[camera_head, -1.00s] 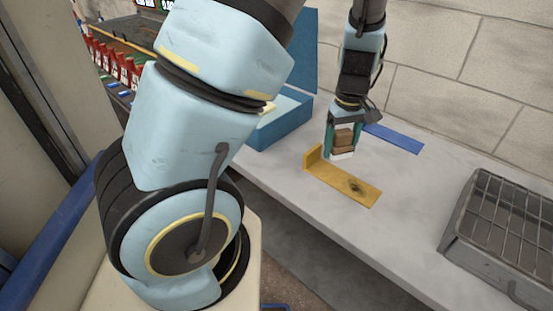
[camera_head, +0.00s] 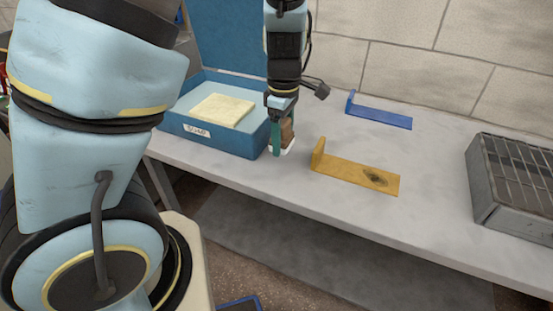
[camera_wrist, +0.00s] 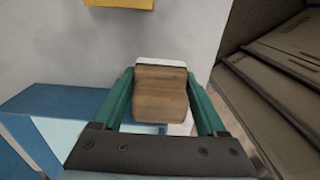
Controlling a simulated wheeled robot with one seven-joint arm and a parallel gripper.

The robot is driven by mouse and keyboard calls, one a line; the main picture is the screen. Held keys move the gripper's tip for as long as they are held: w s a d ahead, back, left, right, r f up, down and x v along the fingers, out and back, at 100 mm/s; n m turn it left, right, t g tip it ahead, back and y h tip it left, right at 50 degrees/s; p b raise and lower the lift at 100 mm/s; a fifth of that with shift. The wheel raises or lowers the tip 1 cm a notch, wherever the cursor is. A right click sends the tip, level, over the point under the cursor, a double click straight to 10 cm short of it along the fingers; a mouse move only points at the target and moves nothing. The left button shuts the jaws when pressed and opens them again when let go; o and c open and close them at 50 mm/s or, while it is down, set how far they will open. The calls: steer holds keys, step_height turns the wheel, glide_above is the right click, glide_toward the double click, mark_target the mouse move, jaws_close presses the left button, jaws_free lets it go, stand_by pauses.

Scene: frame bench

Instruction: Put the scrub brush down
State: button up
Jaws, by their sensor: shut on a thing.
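The scrub brush (camera_wrist: 160,92) is a brown wooden block with a white part at its edge. My gripper (camera_head: 281,140) is shut on it, with the teal fingers on both sides of the block in the wrist view. In the head view the brush (camera_head: 288,131) is partly hidden by a finger. It is close to the right side of the blue box, near the front edge of the bench (camera_head: 437,205). I cannot tell whether the brush touches the bench top.
An open blue box (camera_head: 228,140) with a pale yellow pad (camera_head: 222,110) stands at left. A yellow bracket (camera_head: 345,174) with a dark stain lies right of my gripper, a blue bracket (camera_head: 380,117) behind it. A grey metal rack (camera_head: 510,185) stands at right. Bench between is clear.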

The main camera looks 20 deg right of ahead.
mark_target(282, 166)
step_height(282, 166, down, 6)
steer(key=shift+f, duration=0.2)
stand_by(0.3)
